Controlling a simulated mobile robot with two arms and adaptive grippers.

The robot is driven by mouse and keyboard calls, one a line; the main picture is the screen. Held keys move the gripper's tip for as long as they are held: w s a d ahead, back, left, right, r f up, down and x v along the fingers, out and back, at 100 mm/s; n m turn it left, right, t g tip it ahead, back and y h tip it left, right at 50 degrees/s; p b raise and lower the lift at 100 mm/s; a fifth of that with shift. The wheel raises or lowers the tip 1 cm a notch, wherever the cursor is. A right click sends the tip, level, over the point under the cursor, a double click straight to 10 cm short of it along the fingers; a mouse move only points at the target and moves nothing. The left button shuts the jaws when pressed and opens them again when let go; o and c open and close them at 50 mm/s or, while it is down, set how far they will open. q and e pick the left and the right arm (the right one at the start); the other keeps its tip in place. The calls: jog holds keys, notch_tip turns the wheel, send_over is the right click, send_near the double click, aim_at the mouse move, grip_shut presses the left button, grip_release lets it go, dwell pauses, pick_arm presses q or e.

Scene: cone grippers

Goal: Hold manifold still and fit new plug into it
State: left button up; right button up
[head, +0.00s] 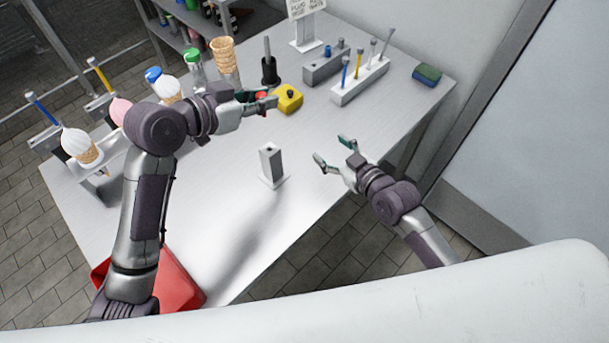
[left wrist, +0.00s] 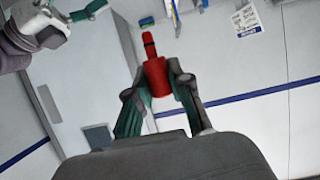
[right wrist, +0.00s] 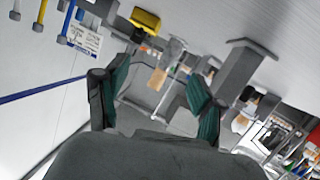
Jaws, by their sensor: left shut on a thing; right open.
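The red plug (left wrist: 156,80), with a dark-banded narrower end, is held between the fingertips of my left gripper (left wrist: 157,78). In the head view only a bit of the red plug (head: 261,96) shows, at the left gripper (head: 268,98), above the table's middle beside a yellow block. The manifold appears to be the grey upright block (head: 270,160) on a flat foot, with a dark hole in its top. It stands apart from both grippers. My right gripper (head: 333,152) is open and empty, to its right. The block (right wrist: 238,72) also shows right of the right gripper's fingers (right wrist: 148,82).
The yellow block (head: 289,99) with a black knob stands at mid-table. Grey racks with tools (head: 360,80) and a blue-green sponge (head: 427,74) are at the back. Ice-cream cones in holders (head: 85,150) line the left edge. A red bin (head: 180,280) is at the near left.

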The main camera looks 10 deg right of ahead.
aim_at(277, 163)
jog(key=s+a+r+g+y, duration=0.2)
jog(key=s+a+g, duration=0.1)
jog(key=s+a, duration=0.45)
jog(key=x, duration=1.2)
jog(key=shift+w+a, duration=0.2)
jog(key=shift+w, duration=0.05)
grip_shut()
jog(key=shift+d+n+g+y, duration=0.1)
jog(key=shift+n+g+y, duration=0.45)
jog(key=shift+n, duration=0.35)
